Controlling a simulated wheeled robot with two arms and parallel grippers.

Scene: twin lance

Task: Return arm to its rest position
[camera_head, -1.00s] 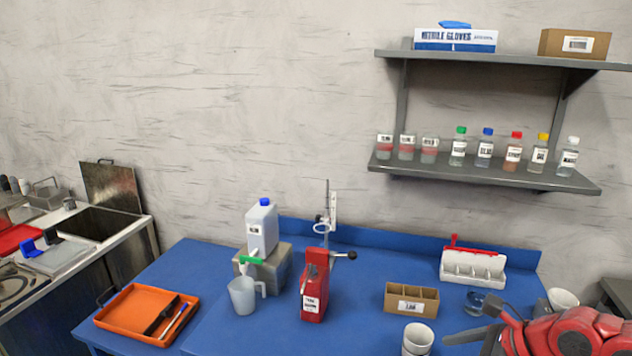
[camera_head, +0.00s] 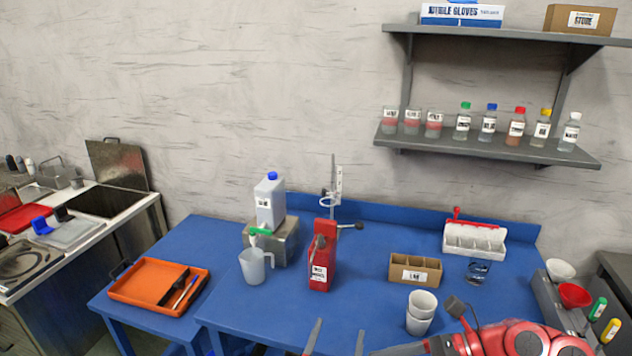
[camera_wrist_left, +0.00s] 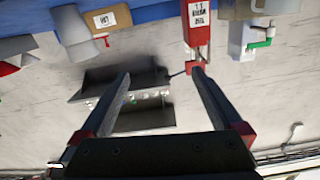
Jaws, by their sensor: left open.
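My left gripper (camera_head: 336,339) shows at the bottom middle of the head view, only its two grey fingertips. They stand apart with nothing between them, in front of the blue table (camera_head: 230,310). In the left wrist view the fingers (camera_wrist_left: 163,82) are also spread and empty, and that view looks upside down at the wall and shelf. My right arm, red, fills the bottom right of the head view. Its gripper (camera_head: 398,349) is cut off by the frame edge, and its jaw gap is not clear.
A red stand tool (camera_head: 321,265), a jug (camera_head: 254,267), a brown divided box (camera_head: 415,270) and stacked cups (camera_head: 420,312) stand on the table. An orange tray (camera_head: 150,288) lies at left. A wall shelf (camera_head: 480,148) holds several bottles. The front middle of the table is clear.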

